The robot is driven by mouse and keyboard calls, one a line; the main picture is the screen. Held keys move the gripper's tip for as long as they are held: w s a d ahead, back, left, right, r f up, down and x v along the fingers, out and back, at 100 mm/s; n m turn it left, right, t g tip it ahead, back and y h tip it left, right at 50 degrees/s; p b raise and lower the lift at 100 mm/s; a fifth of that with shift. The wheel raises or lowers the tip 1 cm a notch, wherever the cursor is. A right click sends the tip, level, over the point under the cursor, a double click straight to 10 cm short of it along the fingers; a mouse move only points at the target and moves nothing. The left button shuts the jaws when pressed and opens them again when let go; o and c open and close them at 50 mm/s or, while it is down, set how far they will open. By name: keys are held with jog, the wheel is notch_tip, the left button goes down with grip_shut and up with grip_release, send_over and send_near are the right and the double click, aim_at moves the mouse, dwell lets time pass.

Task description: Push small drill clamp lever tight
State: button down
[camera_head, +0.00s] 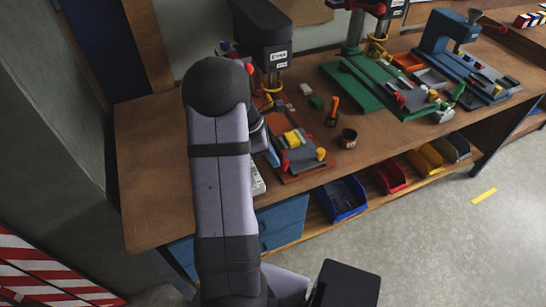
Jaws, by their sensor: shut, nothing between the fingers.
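The small drill (263,40) is a black drill press with a white label and a yellow ring guard, left of the middle. Its red base (312,172) carries a grey clamp with a yellow block (294,138) and a yellow knob (321,154). A small red part (285,163), perhaps the clamp lever, shows at the clamp's left side. My arm crosses the left of the drill and hides part of it. My gripper (268,147) is only partly visible beyond my arm, at the left edge of the clamp. It is shut and empty. Whether it touches the clamp cannot be told.
An orange-handled tool (333,111) and a dark cup (347,138) stand right of the red base. A green drill base (370,92) and a blue drill press (448,38) are farther right. Coloured bins (342,198) sit on the shelf below. The bench's left end is bare.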

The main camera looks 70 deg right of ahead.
jog(key=shift+s, duration=0.1)
jog(key=shift+s+r+n+t+h+p, duration=0.1)
jog(key=shift+s+n+t+h+p, duration=0.1)
jog(key=shift+s+n+p, duration=0.45)
jog(key=shift+s+r+n+t+h+p, duration=0.15)
jog(key=shift+s+n+p, duration=0.25)
jog(key=shift+n, duration=0.45)
jog(key=shift+s+d+f+p, duration=0.1)
jog(key=shift+s+d+p, duration=0.1)
jog(key=shift+s+p, duration=0.2)
jog(key=shift+s+d+f+p, duration=0.15)
jog(key=shift+s+p, duration=0.1)
jog(key=shift+s, duration=0.25)
jog(key=shift+w+a, duration=0.35)
jog(key=shift+a, duration=0.15)
jog(key=shift+w+a+r, duration=0.1)
jog(key=shift+w+a, duration=0.25)
jog(key=shift+a, duration=0.25)
jog(key=shift+w+a, duration=0.35)
jog(key=shift+a, duration=0.2)
jog(key=b+v, duration=0.2)
jog(key=v, duration=0.8)
jog(key=shift+s+a, duration=0.35)
jog(key=shift+a, duration=0.05)
